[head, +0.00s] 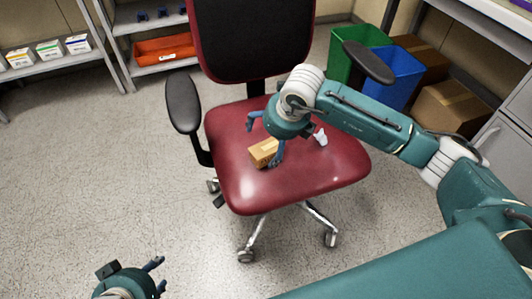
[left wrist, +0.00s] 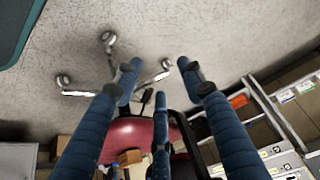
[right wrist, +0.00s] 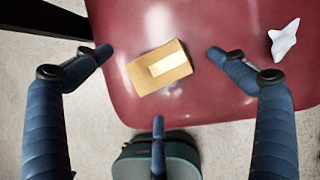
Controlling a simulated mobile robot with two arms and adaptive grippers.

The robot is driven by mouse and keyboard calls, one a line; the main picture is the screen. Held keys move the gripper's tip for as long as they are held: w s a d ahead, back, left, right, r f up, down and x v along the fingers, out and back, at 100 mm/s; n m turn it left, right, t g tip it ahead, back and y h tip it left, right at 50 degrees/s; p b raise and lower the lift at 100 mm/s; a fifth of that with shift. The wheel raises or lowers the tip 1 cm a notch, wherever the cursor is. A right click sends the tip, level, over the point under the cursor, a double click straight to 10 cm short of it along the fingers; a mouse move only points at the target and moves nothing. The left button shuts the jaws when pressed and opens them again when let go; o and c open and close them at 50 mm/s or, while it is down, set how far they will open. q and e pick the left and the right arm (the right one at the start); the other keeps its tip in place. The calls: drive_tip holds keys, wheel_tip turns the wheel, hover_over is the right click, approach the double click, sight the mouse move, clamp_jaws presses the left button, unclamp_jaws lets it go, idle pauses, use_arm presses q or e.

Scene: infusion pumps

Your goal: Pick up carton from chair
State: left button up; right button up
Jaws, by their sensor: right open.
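The carton (head: 264,152) is a small tan box with a paler label, lying on the red seat of the office chair (head: 240,184). In the right wrist view the carton (right wrist: 157,70) lies near the seat's edge, between my spread fingers. My right gripper (head: 265,140) is open above the seat, with fingers on either side of the carton; I cannot tell whether any finger touches it. My left gripper (head: 158,275) is open and empty, low at the left and away from the chair. It also shows open in the left wrist view (left wrist: 158,80).
A crumpled white scrap (head: 321,137) lies on the seat right of the carton. The chair's armrests (head: 184,103) flank the seat. Green (head: 350,50) and blue (head: 398,78) bins and cardboard boxes (head: 450,106) stand behind at right. Shelves (head: 45,58) line the left back. Floor at left is clear.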

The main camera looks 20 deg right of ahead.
sight(266, 147)
drive_tip(key=b+x, duration=0.1)
drive_tip(key=x, duration=0.4)
drive_tip(key=shift+s+a+f, duration=0.1)
drive_tip(key=shift+a, duration=0.05)
drive_tip(key=shift+f, duration=0.15)
use_arm(q)
drive_tip(key=w+d+r+t+h, duration=0.1)
drive_tip(key=w+d+r+t, duration=0.1)
drive_tip(key=w, duration=0.5)
wheel_tip(266, 147, up, 3)
drive_tip(key=shift+w+d+f+t, duration=0.2)
drive_tip(key=shift+w+d+t, duration=0.1)
drive_tip(key=shift+t, duration=0.6)
use_arm(e)
drive_tip(key=c, duration=1.3)
